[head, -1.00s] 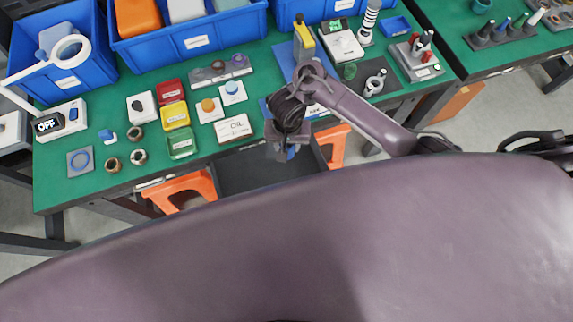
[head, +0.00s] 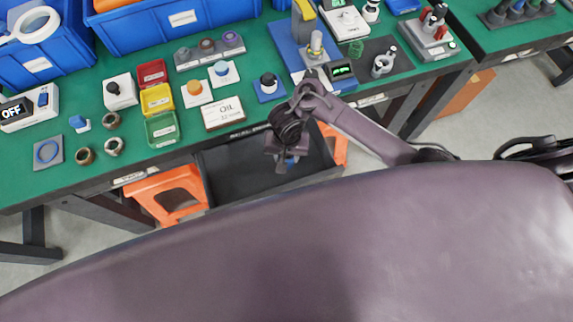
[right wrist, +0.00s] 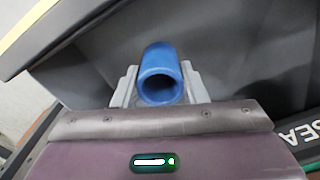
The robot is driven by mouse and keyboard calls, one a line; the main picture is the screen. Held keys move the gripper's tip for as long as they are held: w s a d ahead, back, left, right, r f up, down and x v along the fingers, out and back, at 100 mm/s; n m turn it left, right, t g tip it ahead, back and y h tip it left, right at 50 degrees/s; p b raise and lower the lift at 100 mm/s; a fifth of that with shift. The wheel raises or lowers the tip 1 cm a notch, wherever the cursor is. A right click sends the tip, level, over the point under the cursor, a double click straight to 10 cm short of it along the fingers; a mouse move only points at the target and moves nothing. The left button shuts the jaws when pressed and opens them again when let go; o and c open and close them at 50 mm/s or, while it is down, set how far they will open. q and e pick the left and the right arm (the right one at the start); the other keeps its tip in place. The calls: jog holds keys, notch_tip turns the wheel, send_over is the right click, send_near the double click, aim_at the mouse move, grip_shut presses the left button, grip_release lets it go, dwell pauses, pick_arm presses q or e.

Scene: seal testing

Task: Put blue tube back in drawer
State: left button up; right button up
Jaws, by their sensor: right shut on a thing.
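The blue tube (right wrist: 161,72) is between the fingers of my right gripper (right wrist: 160,85), its open end facing the right wrist camera. In the head view my right gripper (head: 288,163) is over the open grey drawer (head: 240,183) below the table's front edge, and a bit of the blue tube (head: 291,161) shows at it. The right gripper is shut on the tube. In the right wrist view the grey drawer walls (right wrist: 235,45) are around and behind the tube. I cannot tell whether the tube touches the drawer floor. My left gripper is not in view.
The green table (head: 200,140) lies behind the drawer, with an OIL box (head: 223,113), a blue-based black knob (head: 269,86) and coloured bins (head: 157,98) near its front. An orange stool (head: 168,190) stands left of the drawer. Blue crates (head: 180,35) line the back.

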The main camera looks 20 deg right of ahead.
notch_tip(320, 180, down, 4)
jog(key=shift+f+b, duration=0.15)
jog(key=shift+b, duration=0.9)
jog(key=shift+f, duration=0.2)
jog(key=shift+f, duration=0.1)
jog(key=o, duration=1)
jog(key=shift+c, duration=0.2)
notch_tip(320, 180, up, 12)
jog(key=p, duration=0.7)
jog(key=shift+p, duration=0.35)
jog(key=shift+s, duration=0.1)
